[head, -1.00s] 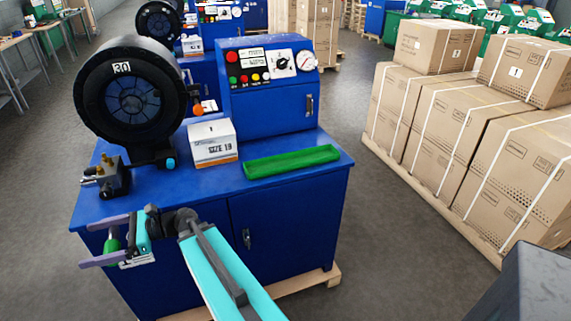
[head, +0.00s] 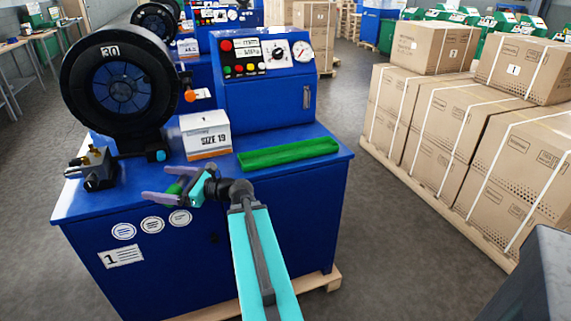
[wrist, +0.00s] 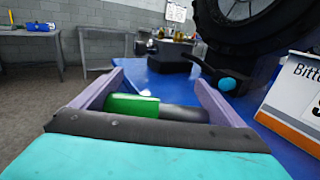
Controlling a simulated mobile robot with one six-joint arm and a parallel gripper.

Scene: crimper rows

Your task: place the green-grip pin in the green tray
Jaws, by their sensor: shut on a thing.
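My gripper (head: 158,183) is shut on the green-grip pin (head: 174,188), which lies across between the purple fingers. In the wrist view the pin shows a green grip (wrist: 132,106) at left and a dark shaft at right; its ends are partly hidden by the fingers. The gripper is over the front part of the blue machine's top, left of the green tray (head: 288,154). The long, shallow tray lies on that top, right of the SIZE 19 box; its inside looks empty. The tray is not in the wrist view.
The white and orange SIZE 19 box (head: 206,135) stands between the gripper and the machine's control housing. The round black crimper head (head: 118,85) and a brass fitting block (head: 95,168) stand at left. Strapped cartons (head: 450,120) are on a pallet at right.

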